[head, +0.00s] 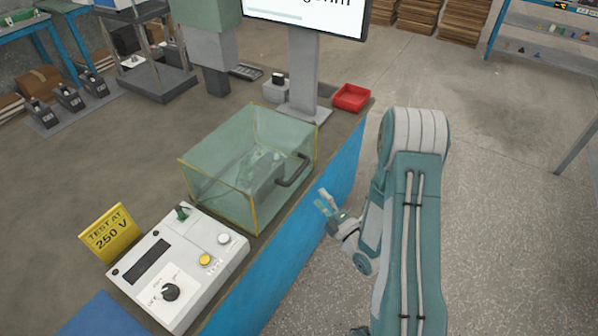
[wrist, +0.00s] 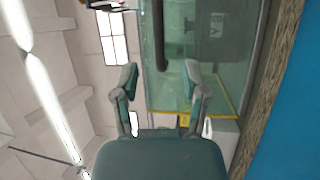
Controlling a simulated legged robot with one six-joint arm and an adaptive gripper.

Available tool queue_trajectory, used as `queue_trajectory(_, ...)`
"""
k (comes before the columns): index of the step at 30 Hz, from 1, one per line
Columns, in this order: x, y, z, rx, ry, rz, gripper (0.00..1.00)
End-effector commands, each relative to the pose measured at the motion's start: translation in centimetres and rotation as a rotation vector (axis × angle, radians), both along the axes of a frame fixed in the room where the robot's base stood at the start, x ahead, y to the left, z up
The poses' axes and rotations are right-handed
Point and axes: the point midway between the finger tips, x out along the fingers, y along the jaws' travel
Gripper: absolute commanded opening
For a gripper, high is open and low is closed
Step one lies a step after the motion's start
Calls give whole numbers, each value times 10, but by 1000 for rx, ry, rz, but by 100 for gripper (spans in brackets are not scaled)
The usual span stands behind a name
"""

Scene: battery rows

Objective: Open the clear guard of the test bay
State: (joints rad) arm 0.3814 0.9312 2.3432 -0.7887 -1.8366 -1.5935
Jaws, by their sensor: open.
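The clear guard (head: 215,150) of the test bay is a see-through greenish box with yellow edges on the bench. It sits down over a grey fixture (head: 262,170). Its dark bar handle (head: 298,172) is on the side facing my arm. My gripper (head: 324,201) is open and empty, to the right of the handle and a little below it in the head view, with a gap between. In the wrist view, my open fingers (wrist: 161,76) point at the guard (wrist: 215,75), and the end of the dark handle (wrist: 160,45) shows between them.
A white control box (head: 180,262) with a knob and buttons stands in front of the guard, beside a yellow "TEST AT 250 V" sign (head: 109,232). A monitor stand (head: 303,75) and a red tray (head: 351,97) are behind.

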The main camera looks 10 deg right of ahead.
Motion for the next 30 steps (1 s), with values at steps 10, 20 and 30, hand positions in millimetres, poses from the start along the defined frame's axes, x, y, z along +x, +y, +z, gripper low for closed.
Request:
queue_trajectory(10,50,22,10,-2,-3,4,57)
queue_trajectory(20,93,38,18,-1,1,2,57)
queue_trajectory(30,97,40,19,0,1,1,57)
